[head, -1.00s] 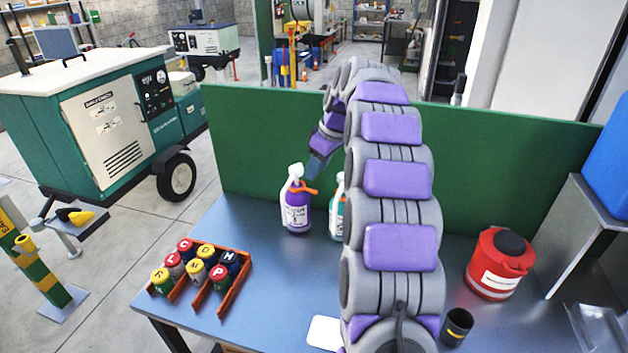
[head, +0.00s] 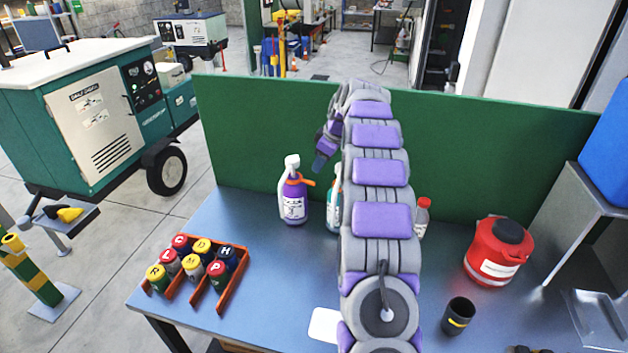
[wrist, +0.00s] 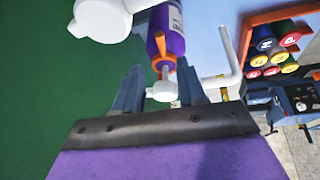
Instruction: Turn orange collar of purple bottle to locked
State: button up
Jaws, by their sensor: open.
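The purple bottle (head: 293,207) stands upright at the back of the blue bench, with a white spray head and an orange collar (head: 297,181) whose lever sticks out to the right. My gripper (head: 318,163) is just above and right of the lever, seemingly apart from it. In the wrist view my gripper (wrist: 160,68) is open, and the orange collar (wrist: 161,50) shows beyond and between its fingertips. The white spray head appears between the fingers, depth unclear. A teal bottle (head: 333,215) stands right of the purple one, partly hidden by my arm.
A red-capped bottle (head: 422,219) shows behind my arm. An orange rack (head: 232,285) of several lettered cans is at front left, a red canister (head: 497,253) and dark cup (head: 459,316) at right. A green panel (head: 255,125) closes the bench's back.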

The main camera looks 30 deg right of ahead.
send_over(310, 182)
jog(key=s, duration=0.2)
notch_tip(310, 182, down, 5)
jog(key=f, duration=0.1)
jog(key=w+d+f+b, duration=0.1)
jog(key=f, duration=0.1)
jog(key=shift+w+d+f, duration=0.15)
jog(key=shift+f, duration=0.05)
jog(key=shift+a+r, duration=0.15)
jog(key=shift+a, duration=0.45)
jog(key=c, duration=0.3)
jog(key=shift+d, duration=0.3)
grip_shut()
